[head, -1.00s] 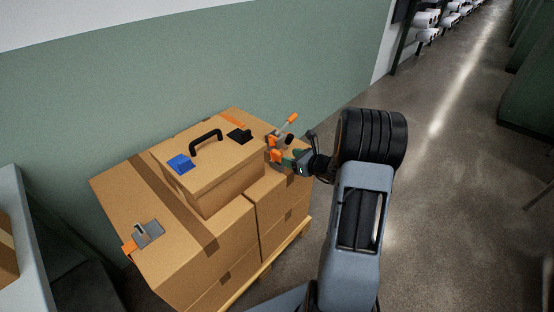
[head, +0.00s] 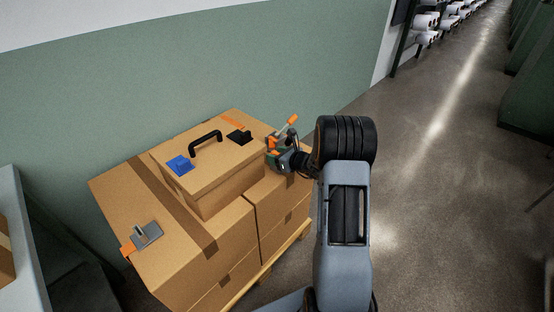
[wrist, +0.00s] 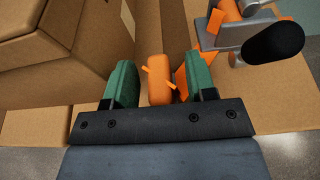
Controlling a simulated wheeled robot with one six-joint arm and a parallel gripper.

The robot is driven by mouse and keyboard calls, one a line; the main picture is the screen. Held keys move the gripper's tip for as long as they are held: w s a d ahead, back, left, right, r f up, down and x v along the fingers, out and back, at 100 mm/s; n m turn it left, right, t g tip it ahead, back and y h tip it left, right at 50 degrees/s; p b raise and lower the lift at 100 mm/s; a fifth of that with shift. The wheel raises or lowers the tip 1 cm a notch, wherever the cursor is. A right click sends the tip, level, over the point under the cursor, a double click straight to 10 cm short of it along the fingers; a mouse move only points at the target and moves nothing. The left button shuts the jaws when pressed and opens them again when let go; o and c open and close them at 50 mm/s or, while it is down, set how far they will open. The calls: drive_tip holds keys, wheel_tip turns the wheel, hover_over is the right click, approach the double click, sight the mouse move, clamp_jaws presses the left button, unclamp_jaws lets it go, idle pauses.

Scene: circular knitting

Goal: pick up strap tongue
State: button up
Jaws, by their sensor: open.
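An orange strap tongue (wrist: 159,86) stands out between the two green fingers of my gripper (wrist: 164,74) in the wrist view. The fingers are open, one on each side of it, with a gap showing to the left finger; whether the right finger touches is unclear. A metal ratchet (wrist: 223,35) with orange parts and a black knob sits just to the right of the fingers. In the head view my gripper (head: 287,160) is at the right end of the carton stack, beside the ratchet with its orange handle (head: 289,122), and hides the tongue.
A smaller carton (head: 215,167) with a black handle (head: 205,142), a blue piece (head: 180,165) and a black piece (head: 239,137) stands left of my gripper. A grey buckle (head: 148,235) with orange strap lies at the front left. Open floor (head: 440,200) is to the right.

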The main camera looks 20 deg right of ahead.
drive_tip(key=shift+c, duration=0.2)
clamp_jaws()
drive_tip(key=shift+r, duration=0.15)
